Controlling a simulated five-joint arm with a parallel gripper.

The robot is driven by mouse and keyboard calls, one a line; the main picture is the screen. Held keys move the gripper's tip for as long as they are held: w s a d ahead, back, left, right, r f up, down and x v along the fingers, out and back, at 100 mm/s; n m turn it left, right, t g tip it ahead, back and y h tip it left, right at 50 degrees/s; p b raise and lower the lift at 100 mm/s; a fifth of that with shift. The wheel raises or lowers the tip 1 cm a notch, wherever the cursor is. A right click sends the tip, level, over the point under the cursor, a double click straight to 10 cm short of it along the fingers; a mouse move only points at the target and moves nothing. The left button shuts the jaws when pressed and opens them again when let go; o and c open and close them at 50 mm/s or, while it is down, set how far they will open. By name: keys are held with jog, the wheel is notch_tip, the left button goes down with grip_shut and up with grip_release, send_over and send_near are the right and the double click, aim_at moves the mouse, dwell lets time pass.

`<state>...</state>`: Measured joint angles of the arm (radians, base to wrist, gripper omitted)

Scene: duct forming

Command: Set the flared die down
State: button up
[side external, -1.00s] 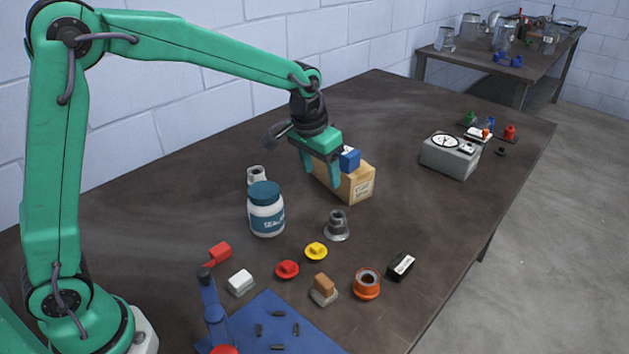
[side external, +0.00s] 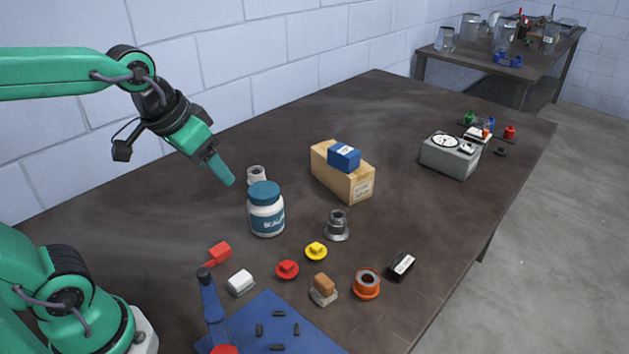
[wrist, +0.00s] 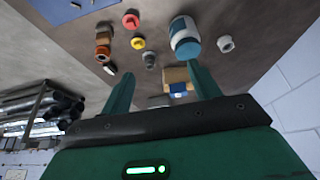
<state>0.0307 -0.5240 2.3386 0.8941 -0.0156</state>
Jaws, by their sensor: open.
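The flared die (side external: 337,227) is a grey metal piece with a wide flared base and narrower top. It stands upright on the dark table, right of the white jar with a teal lid. In the wrist view the die (wrist: 149,60) shows small, beyond the fingers. My gripper (side external: 224,178) is tilted in the air above the table's left side, left of the jar and well apart from the die. In the wrist view my gripper (wrist: 160,74) has its two fingers spread wide with nothing held between them.
The jar (side external: 266,212) and a small pale ring piece (side external: 256,175) stand below my gripper. A cardboard box (side external: 345,180) carries a blue block (side external: 344,156). Yellow (side external: 316,251), red (side external: 287,269) and orange (side external: 367,284) pieces sit near the die. A dial box (side external: 450,156) stands far right.

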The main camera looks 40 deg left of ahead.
jog(key=shift+t, duration=0.3)
jog(key=s, duration=0.1)
jog(key=s+f, duration=0.1)
jog(key=s, duration=0.3)
jog(key=shift+s+a+f, duration=0.1)
jog(key=shift+a+f, duration=0.1)
jog(key=shift+a, duration=0.2)
